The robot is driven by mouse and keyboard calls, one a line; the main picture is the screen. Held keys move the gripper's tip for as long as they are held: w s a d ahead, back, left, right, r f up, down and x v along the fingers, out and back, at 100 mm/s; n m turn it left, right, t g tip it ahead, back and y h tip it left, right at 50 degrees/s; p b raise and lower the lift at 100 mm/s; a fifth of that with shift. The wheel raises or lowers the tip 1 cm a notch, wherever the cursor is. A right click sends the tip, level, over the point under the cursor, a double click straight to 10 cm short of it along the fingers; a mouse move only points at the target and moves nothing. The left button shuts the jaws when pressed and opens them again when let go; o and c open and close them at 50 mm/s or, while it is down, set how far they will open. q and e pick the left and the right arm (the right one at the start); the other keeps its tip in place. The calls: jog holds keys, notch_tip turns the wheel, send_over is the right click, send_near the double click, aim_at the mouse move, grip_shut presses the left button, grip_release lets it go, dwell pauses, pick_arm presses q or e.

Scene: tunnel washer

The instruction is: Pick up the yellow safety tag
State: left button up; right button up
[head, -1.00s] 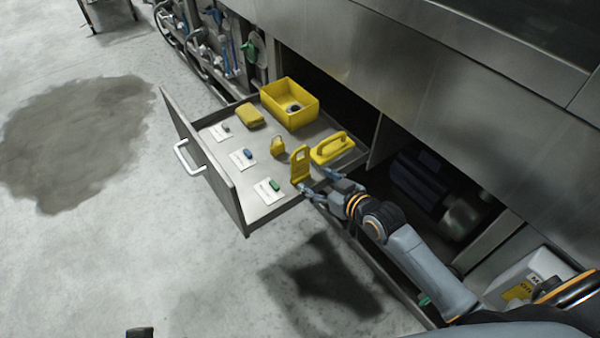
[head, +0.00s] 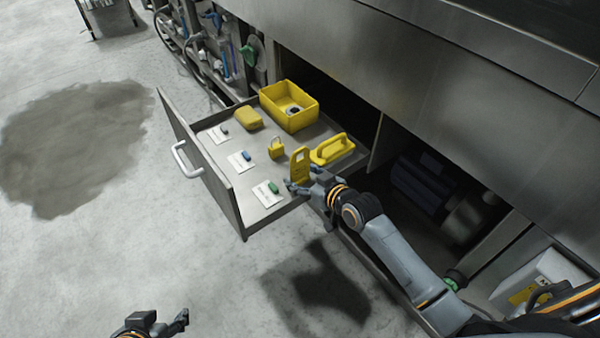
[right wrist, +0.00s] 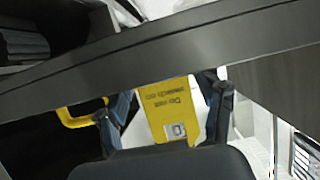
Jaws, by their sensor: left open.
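The yellow safety tag (head: 299,160) stands upright in the open drawer, near its front right corner, with a slot near its top. In the right wrist view the tag (right wrist: 170,110) shows dark lettering and a small pale square, between my two fingers. My right gripper (head: 301,187) is at the tag's lower part, open, with a finger on each side and gaps beside the tag. Whether a finger touches it is hard to tell. My left gripper (head: 178,322) is open and empty, low over the floor at the bottom of the head view.
The drawer (head: 225,190) also holds a yellow padlock (head: 276,149), a yellow handled block (head: 332,149), a yellow pouch (head: 248,119), a yellow bin (head: 290,107) and cards with small coloured pieces. A steel machine panel (head: 430,80) overhangs the drawer's back.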

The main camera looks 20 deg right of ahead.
jog(key=c, duration=0.6)
jog(key=shift+c, duration=0.2)
jog(key=shift+r, duration=0.15)
